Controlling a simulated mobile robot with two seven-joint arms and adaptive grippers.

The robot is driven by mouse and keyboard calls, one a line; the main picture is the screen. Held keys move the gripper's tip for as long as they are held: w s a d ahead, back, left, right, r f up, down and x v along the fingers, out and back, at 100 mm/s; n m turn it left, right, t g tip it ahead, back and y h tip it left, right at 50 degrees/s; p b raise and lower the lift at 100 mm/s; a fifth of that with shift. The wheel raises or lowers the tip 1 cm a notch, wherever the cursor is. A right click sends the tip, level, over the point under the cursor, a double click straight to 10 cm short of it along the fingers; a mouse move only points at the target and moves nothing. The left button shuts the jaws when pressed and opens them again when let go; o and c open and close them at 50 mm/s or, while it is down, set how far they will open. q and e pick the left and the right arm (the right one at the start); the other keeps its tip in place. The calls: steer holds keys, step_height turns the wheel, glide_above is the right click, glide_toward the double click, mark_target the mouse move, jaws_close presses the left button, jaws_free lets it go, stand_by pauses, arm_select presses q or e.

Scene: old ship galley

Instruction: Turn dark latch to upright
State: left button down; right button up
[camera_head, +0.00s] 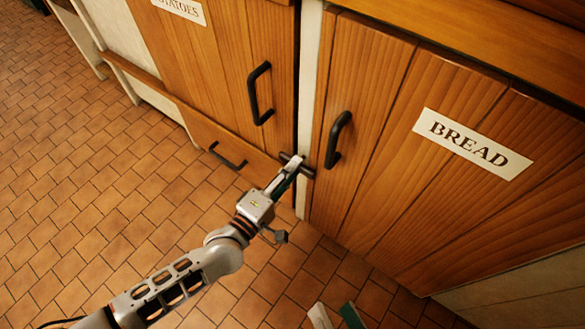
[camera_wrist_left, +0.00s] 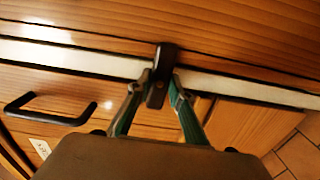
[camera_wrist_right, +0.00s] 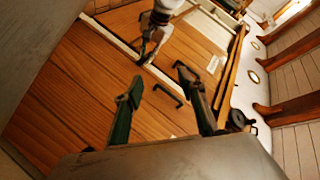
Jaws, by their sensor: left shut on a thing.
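The dark latch (camera_head: 306,171) is a short bar on the pale post between the two wooden doors. It lies crosswise to the post, not along it. The left wrist view shows the latch (camera_wrist_left: 163,62) between my left fingertips. My left gripper (camera_head: 294,167) is shut on it, its fingers hiding part of the bar in the head view. My right gripper (camera_wrist_right: 158,82) has its fingers apart with nothing between them. Only its fingertips (camera_head: 335,315) show at the bottom edge of the head view, well away from the latch.
A door labelled BREAD (camera_head: 471,143) with a black handle (camera_head: 337,139) is right of the latch. The potatoes door (camera_head: 215,60) with its own handle (camera_head: 260,93) is left. A lower handle (camera_head: 228,156) sits below that. The tiled floor (camera_head: 90,190) is clear.

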arm_select(q)
steer(key=shift+m, duration=0.3)
steer(key=m+p, duration=0.2)
steer(key=m, duration=0.4)
arm_select(e)
steer(key=d+n, duration=0.1)
steer(key=n, duration=0.1)
steer(key=shift+w+d+n, duration=0.2)
steer(key=shift+d+n, duration=0.2)
steer(key=shift+g, duration=0.3)
arm_select(q)
steer(key=c, duration=1.8)
jaws_free()
